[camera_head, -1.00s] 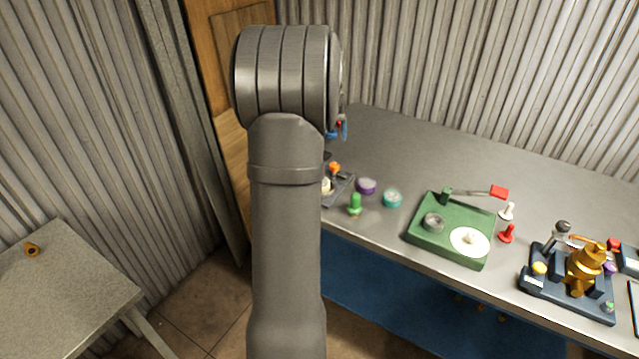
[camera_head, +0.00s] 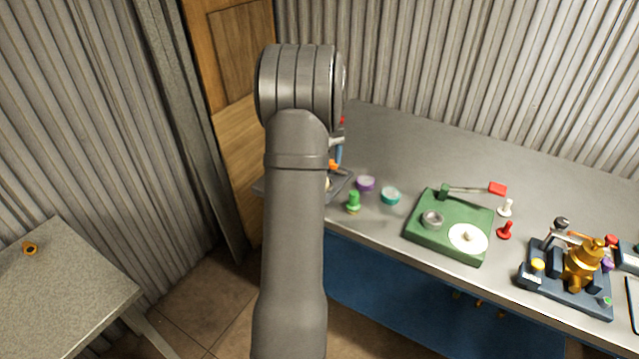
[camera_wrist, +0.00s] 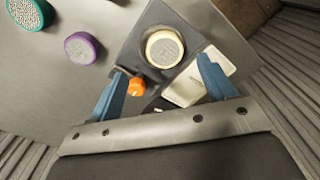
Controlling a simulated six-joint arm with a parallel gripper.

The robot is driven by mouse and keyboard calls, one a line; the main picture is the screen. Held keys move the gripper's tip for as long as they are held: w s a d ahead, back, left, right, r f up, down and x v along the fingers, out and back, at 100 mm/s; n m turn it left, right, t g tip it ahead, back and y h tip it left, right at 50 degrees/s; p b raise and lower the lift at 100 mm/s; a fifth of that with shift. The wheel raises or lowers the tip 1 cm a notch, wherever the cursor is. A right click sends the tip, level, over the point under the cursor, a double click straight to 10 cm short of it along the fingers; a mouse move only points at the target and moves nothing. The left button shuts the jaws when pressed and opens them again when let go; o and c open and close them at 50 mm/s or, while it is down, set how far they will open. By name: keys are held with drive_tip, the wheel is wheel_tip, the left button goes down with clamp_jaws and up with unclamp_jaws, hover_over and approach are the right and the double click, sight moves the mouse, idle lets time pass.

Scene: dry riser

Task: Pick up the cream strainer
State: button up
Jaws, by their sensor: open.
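The cream strainer (camera_wrist: 164,48) shows in the wrist view as a round cream ring with a grey mesh face. It sits on a dark grey base (camera_wrist: 150,20), just beyond my fingertips. My gripper (camera_wrist: 162,66) is open, with its two blue fingers spread and nothing held between them. The strainer lies in line with the gap between the fingers. In the head view my arm hides most of the gripper and nearly all of the strainer; the base (camera_head: 342,186) shows partly.
An orange knob (camera_wrist: 136,87) is close to the left finger, and a cream block (camera_wrist: 186,88) is near the right one. A purple strainer (camera_wrist: 83,48) and a teal strainer (camera_wrist: 28,14) lie to the left. A green knob (camera_head: 353,201) and green device (camera_head: 450,228) stand on the bench.

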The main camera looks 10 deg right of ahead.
drive_tip(key=shift+w+a+f, duration=0.15)
drive_tip(key=shift+f, duration=1.55)
drive_tip(key=shift+w+a+f, duration=0.1)
drive_tip(key=shift+a+f, duration=0.05)
drive_tip(key=shift+f, duration=1.55)
drive_tip(key=c, duration=1.1)
